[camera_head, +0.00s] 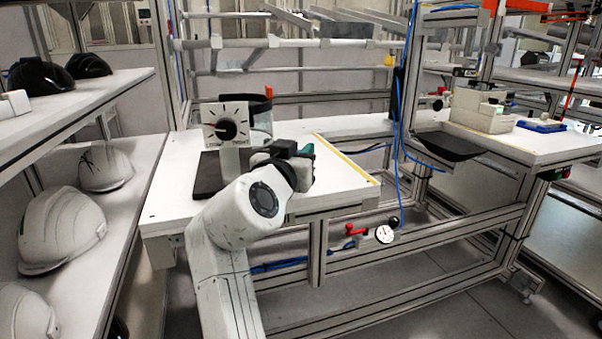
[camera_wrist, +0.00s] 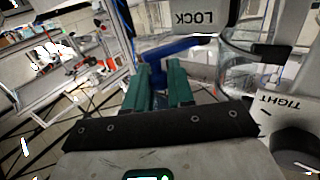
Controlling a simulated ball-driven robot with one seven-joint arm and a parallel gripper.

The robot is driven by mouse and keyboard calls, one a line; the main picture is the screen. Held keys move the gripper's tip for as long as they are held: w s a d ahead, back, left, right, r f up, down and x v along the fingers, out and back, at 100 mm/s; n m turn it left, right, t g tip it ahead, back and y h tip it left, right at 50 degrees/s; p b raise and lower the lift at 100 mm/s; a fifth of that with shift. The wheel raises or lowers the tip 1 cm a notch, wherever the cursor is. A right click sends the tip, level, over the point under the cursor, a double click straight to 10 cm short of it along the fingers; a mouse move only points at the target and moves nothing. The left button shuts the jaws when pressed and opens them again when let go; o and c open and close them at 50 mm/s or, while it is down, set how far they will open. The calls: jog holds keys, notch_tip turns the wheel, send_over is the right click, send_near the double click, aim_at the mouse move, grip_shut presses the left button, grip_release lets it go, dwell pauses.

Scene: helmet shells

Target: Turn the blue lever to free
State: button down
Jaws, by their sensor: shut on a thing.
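The blue lever (camera_wrist: 178,50) shows in the wrist view at and beyond the green fingertips, just below a grey plate marked LOCK (camera_wrist: 195,18), which appears upside down. My gripper (camera_wrist: 158,78) is shut on the lever, with a finger on either side. Part of the lever is hidden by the fingers. In the head view my gripper (camera_head: 305,152) is over the white bench, right of the dial panel, and my arm and wrist hide the lever there. Any FREE marking is not visible.
A dial panel (camera_head: 213,140) with a black knob (camera_head: 226,130) stands left of my gripper. A clear cylinder (camera_wrist: 235,68) with a dark band is close by. A pressure gauge (camera_head: 384,234) and red valve (camera_head: 356,230) are below the white bench (camera_head: 170,205). Helmets (camera_head: 62,228) fill the left shelves.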

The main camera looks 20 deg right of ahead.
jog(key=shift+s+a+r+m+g+h+b, duration=0.15)
jog(key=shift+a+m+g+h+b, duration=0.2)
jog(key=shift+m+g+h+b, duration=0.5)
jog(key=shift+s+a+m+g+h+b, duration=0.1)
jog(key=shift+a+m+g+h+b, duration=0.2)
jog(key=shift+m+g+h+b, duration=0.6)
jog(key=c, duration=1.1)
grip_release()
jog(key=p+v, duration=0.2)
jog(key=v, duration=0.8)
jog(key=shift+s+a+p, duration=0.2)
jog(key=shift+a+p, duration=0.15)
jog(key=shift+p, duration=0.05)
